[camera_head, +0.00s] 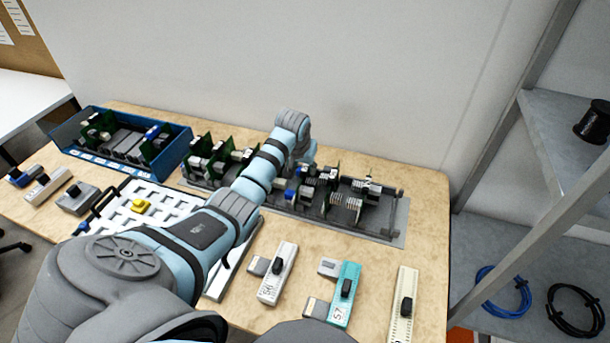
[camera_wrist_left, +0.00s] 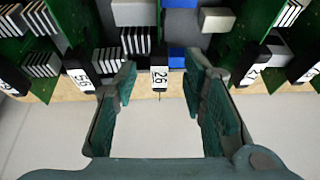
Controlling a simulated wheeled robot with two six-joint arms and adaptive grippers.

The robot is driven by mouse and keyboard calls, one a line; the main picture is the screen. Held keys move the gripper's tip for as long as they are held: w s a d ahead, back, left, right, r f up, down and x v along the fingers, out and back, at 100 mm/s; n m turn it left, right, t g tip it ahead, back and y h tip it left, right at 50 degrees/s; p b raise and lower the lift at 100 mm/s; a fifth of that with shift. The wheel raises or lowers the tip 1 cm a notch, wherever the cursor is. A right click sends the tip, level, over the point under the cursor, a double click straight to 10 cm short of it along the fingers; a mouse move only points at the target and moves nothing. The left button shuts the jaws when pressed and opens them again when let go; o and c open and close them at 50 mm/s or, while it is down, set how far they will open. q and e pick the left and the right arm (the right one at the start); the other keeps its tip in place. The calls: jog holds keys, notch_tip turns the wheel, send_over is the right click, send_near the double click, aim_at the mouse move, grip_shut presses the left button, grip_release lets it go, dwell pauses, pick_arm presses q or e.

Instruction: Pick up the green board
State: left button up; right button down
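Several green boards stand upright in a rack on the table; one (camera_head: 334,172) shows just right of my left wrist. In the left wrist view, green boards flank the scene, one at upper left (camera_wrist_left: 75,25) and one at right (camera_wrist_left: 240,40). My left gripper (camera_wrist_left: 163,78) is open. Nothing is visibly gripped. My arm hides the left gripper in the head view. My right gripper is not in view.
The grey rack base (camera_head: 385,232) runs along the back of the table. A blue bin (camera_head: 172,156) with more green boards stands at left. A white slotted tray (camera_head: 165,208) lies partly under my arm. A white module (camera_head: 281,272), a teal module (camera_head: 345,293) and a cream module (camera_head: 404,303) lie in front.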

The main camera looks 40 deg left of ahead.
pick_arm(q)
jog(key=shift+x, duration=1.2)
jog(key=shift+s+r, duration=0.1)
jog(key=shift+s, duration=0.05)
grip_shut()
jog(key=shift+r, duration=0.6)
notch_tip(320, 180, up, 19)
jog(key=p, duration=0.1)
jog(key=shift+p, duration=0.35)
